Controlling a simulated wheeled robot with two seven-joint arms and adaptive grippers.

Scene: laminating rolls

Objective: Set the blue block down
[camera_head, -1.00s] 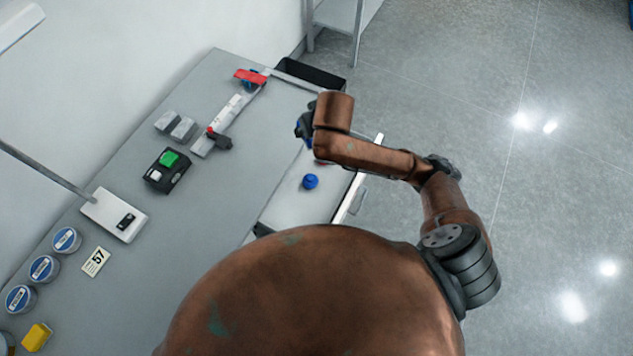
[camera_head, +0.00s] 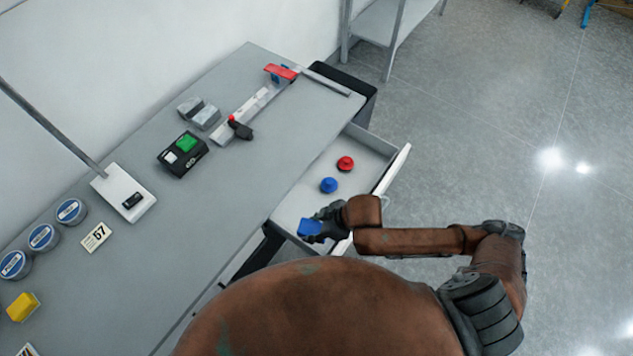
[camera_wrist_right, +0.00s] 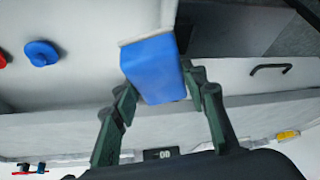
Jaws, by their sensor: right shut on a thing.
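My right gripper (camera_head: 318,226) is shut on a blue block (camera_head: 311,228), over the near end of the open drawer (camera_head: 291,204) in the head view. In the right wrist view the blue block (camera_wrist_right: 154,69) sits between the two fingers of the gripper (camera_wrist_right: 160,95). A pale strip shows along one edge of the block there. I cannot tell whether the block touches the drawer. My left gripper is not in view.
The drawer also holds a blue knobbed piece (camera_head: 328,185) and a red one (camera_head: 345,163). The grey table (camera_head: 215,235) carries a black box with a green button (camera_head: 186,146), a lamp base (camera_head: 124,193) and several round tins (camera_head: 42,237). A black bin (camera_head: 350,85) stands behind.

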